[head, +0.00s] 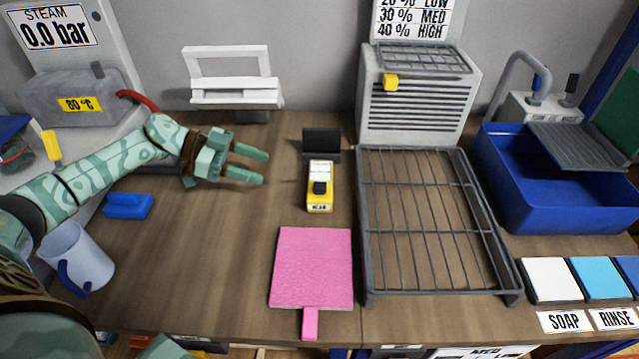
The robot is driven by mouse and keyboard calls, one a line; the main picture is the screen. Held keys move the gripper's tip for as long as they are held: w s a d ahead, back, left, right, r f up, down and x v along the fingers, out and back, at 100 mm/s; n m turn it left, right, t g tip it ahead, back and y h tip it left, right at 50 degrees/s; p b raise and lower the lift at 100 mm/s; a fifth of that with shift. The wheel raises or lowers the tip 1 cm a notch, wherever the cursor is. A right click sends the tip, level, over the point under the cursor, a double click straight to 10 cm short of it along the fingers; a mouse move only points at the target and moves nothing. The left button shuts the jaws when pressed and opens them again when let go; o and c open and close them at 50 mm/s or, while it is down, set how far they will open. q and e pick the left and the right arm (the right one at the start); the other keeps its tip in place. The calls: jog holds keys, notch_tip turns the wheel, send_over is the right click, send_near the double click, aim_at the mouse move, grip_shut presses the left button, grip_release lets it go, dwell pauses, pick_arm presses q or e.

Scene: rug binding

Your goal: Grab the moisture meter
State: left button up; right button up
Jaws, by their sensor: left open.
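The moisture meter (320,185) is a small yellow device with a black part on its face and a label at its near end. It lies on the wooden bench, just in front of a black stand (321,144). My left gripper (258,167) reaches in from the left, its two fingers pointing right towards the meter. It is open and empty, with a clear gap between its fingertips and the meter. My right gripper is not in the head view.
A pink paddle (312,268) lies in front of the meter. A dark wire rack (430,220) stands to its right, below a grey heater (415,100). A blue brush (128,206) and a grey-blue mug (76,257) are at left. The bench between gripper and paddle is clear.

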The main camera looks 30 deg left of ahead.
pick_arm(q)
send_near(315, 185)
jog(key=b+x, duration=0.1)
jog(key=x, duration=0.3)
jog(key=shift+w+f, duration=0.1)
jog(key=shift+f, duration=0.1)
jog(key=b+x, duration=0.1)
jog(key=x, duration=0.3)
jog(key=shift+d, duration=0.35)
jog(key=shift+w+d+f, duration=0.15)
jog(key=shift+d, duration=0.2)
jog(key=shift+c, duration=0.3)
